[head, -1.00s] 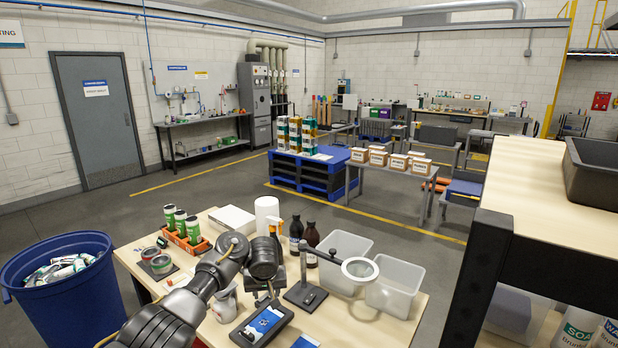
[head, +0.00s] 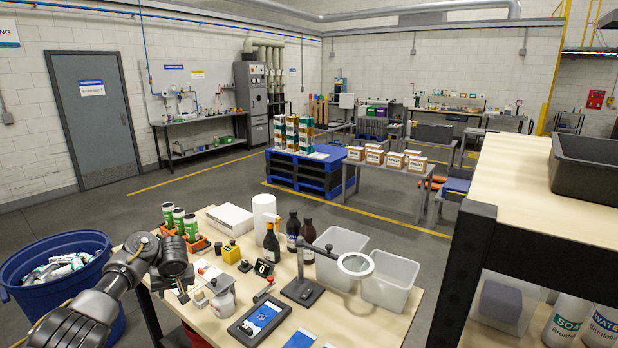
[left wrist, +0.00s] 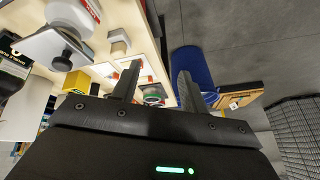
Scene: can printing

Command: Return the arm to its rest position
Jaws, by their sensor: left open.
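My left arm comes in from the lower left in the head view. Its gripper (head: 181,291) hangs over the left part of the light wooden worktable (head: 372,325), near the table's left edge. In the left wrist view the two dark fingers (left wrist: 158,88) stand apart with nothing held between them. Beyond the fingers, the blue bin (left wrist: 190,66) and part of the table show. My right gripper is in neither view.
The blue bin (head: 88,240) of crushed cans stands left of the table. Green-labelled cans (head: 179,221), a spray bottle (head: 271,243), dark bottles (head: 293,228), a magnifier stand (head: 301,290) and clear tubs (head: 391,279) crowd the table. A shelf (head: 490,222) stands at right.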

